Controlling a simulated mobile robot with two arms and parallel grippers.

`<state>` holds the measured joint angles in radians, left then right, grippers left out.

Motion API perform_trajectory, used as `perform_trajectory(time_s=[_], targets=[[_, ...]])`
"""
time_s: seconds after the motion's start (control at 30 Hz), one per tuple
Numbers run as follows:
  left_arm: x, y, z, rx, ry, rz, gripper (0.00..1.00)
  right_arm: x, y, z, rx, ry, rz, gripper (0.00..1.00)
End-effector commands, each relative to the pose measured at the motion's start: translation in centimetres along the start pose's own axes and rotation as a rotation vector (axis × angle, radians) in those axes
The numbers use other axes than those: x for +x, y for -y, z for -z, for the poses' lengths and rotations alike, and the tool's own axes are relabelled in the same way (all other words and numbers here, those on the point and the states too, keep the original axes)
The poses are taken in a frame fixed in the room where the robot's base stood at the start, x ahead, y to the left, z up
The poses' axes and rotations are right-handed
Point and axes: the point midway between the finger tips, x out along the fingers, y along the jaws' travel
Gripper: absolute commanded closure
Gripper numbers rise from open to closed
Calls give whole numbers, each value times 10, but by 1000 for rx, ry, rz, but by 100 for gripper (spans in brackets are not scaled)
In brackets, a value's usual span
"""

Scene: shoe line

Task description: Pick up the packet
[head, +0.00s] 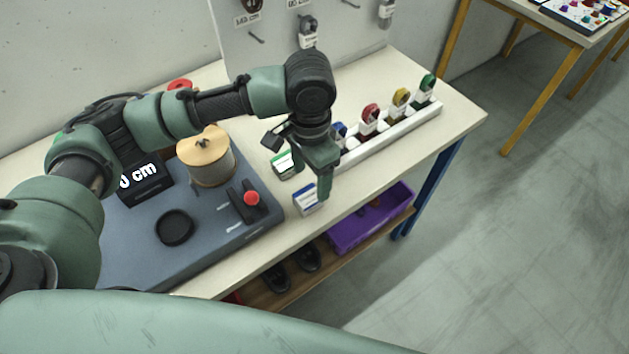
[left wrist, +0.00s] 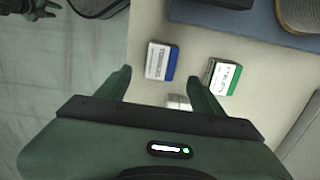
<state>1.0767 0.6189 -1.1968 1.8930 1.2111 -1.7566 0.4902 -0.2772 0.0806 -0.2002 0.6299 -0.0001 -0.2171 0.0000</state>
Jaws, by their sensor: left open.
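Two packets lie on the cream table in front of the rail. One is white and blue (head: 307,200), near the front edge; it also shows in the left wrist view (left wrist: 161,61). The other is white and green (head: 287,165), farther back, and shows right of it in the left wrist view (left wrist: 223,77). My left gripper (head: 299,164) is open and empty above them. In the left wrist view its fingers (left wrist: 159,76) point toward the blue packet, apart from it. A small pale item (left wrist: 178,102) is partly hidden by the gripper body. My right gripper cannot be made out clearly.
A white rail (head: 392,134) holds several coloured spools at the right. A blue-grey board (head: 215,240) with a large thread spool (head: 206,157) and a red button (head: 251,198) lies left. A purple bin (head: 371,219) and dark shoes (head: 290,268) sit on the shelf below.

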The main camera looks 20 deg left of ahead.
Motion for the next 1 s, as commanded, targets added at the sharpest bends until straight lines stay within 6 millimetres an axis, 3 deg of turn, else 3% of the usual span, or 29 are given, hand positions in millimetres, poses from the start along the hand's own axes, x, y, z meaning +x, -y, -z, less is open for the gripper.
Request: perform_trajectory(time_s=[0.07,0.13,0.3,0.43,0.6,0.73,0.83,0.87,1.0], targets=[[9,0,-1,-1,4,-1,33,0,-2,10,1,-13,-2,64],[17,0,-1,-1,4,-1,33,-1,-1,5,1,-7,-1,64],[36,4,-2,-1,4,0,33,-8,5,-33,1,49,6,64],[56,7,-2,-1,4,0,33,-14,8,-48,1,71,9,64],[74,7,-1,2,1,0,33,-13,5,-35,1,53,7,64],[75,6,-1,2,0,0,33,-12,3,-14,1,21,3,64],[75,6,-1,2,0,0,33,-11,2,-10,1,15,3,64],[75,6,-1,2,0,0,38,-11,2,-11,1,15,3,64],[75,6,-1,2,0,0,77,-12,3,-15,1,23,4,64]])
